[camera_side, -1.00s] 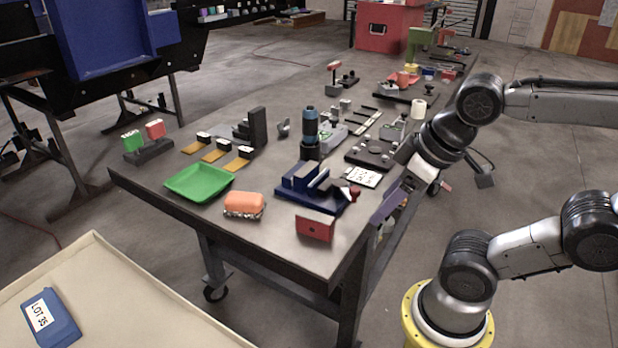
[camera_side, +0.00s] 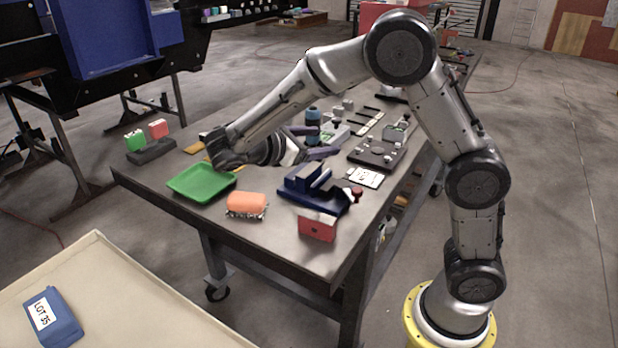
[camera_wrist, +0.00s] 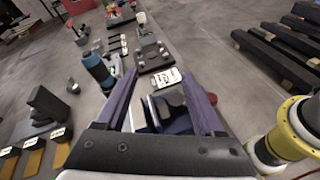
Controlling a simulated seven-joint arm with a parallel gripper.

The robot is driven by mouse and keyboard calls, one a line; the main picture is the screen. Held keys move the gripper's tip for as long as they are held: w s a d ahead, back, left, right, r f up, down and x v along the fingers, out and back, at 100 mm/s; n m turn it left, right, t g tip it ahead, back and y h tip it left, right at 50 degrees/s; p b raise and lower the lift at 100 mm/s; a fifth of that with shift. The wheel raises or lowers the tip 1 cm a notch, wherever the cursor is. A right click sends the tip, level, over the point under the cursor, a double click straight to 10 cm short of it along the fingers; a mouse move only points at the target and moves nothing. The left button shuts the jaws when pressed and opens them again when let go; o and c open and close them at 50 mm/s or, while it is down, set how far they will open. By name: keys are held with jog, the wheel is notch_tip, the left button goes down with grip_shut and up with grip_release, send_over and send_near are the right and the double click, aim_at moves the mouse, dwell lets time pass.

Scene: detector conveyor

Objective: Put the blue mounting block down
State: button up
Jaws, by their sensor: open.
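My gripper (camera_side: 328,141), with purple fingers, is open above the bench, just behind a dark blue fixture with a raised block (camera_side: 310,180) in the side view. In the wrist view the spread fingers of my gripper (camera_wrist: 160,76) frame part of this blue piece (camera_wrist: 176,122), which appears below them and is partly hidden by the gripper body. Nothing is visibly held. The blue piece rests on the bench (camera_side: 270,255). I cannot tell whether it is one part or a block seated in a base.
A green tray (camera_side: 200,184), an orange-topped item (camera_side: 246,204) and a red block (camera_side: 317,226) stand near the front edge. A blue LOT 35 block (camera_side: 52,318) lies in a beige tray (camera_side: 130,290).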

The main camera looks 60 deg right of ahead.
jog(key=w+a+f+n+t+h, duration=0.1)
jog(key=w+a+f+n+h, duration=0.2)
jog(key=w+a+f, duration=0.15)
jog(key=n+t+h, duration=0.1)
jog(key=n+t, duration=0.1)
jog(key=n, duration=0.1)
send_near(309, 169)
jog(key=d, duration=1)
jog(key=shift+f, duration=0.15)
grip_shut()
